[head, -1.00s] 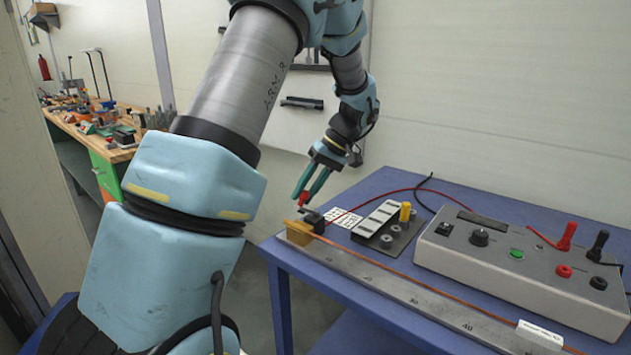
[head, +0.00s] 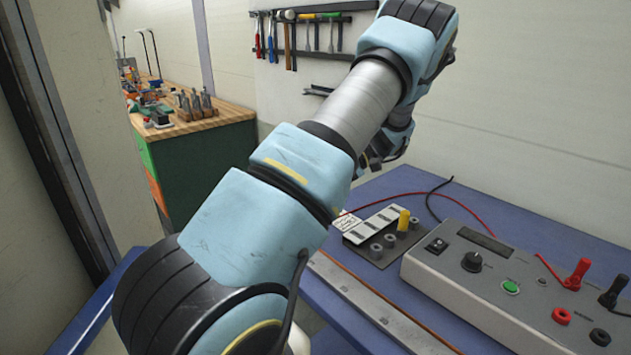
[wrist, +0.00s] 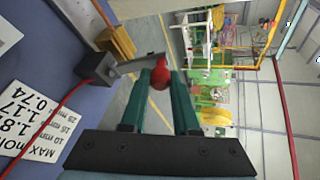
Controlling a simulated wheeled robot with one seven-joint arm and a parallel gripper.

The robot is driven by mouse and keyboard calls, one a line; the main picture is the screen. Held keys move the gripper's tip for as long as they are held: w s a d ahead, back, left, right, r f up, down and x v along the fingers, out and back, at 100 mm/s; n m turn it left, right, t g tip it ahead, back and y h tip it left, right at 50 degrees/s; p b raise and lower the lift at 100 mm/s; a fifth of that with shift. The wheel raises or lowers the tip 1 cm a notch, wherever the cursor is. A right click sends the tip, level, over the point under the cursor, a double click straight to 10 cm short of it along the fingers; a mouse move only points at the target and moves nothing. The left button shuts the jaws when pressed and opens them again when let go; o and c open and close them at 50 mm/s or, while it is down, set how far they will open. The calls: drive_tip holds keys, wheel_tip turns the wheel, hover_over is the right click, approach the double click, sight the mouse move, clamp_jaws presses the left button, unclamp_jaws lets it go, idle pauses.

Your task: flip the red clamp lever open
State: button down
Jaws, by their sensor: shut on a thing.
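The red clamp lever (wrist: 160,77) shows in the wrist view as a red ball knob on a flat grey arm (wrist: 138,63). The arm runs to a dark clamp block (wrist: 97,67) at the table edge, with a brass-coloured block (wrist: 117,41) beside it. My gripper (wrist: 161,85) has its two teal fingers shut on the red knob, one on each side. In the head view my arm hides the gripper, the lever and the clamp.
A blue table carries a grey instrument box (head: 480,280) with red and black plugs, a dark plate with a yellow peg (head: 403,220), and a long metal rail (head: 370,305). A red wire (wrist: 50,113) runs from the clamp past a printed card (wrist: 38,120).

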drive_tip(key=shift+w, duration=0.1)
idle(0.4)
drive_tip(key=c, duration=0.7)
unclamp_jaws()
drive_tip(key=shift+o, duration=0.2)
drive_tip(key=shift+d, duration=0.1)
drive_tip(key=b+v, duration=0.3)
drive_tip(key=v, duration=0.7)
drive_tip(key=shift+w+d+b, duration=0.15)
drive_tip(key=shift+d+b, duration=0.2)
drive_tip(key=shift+b, duration=0.05)
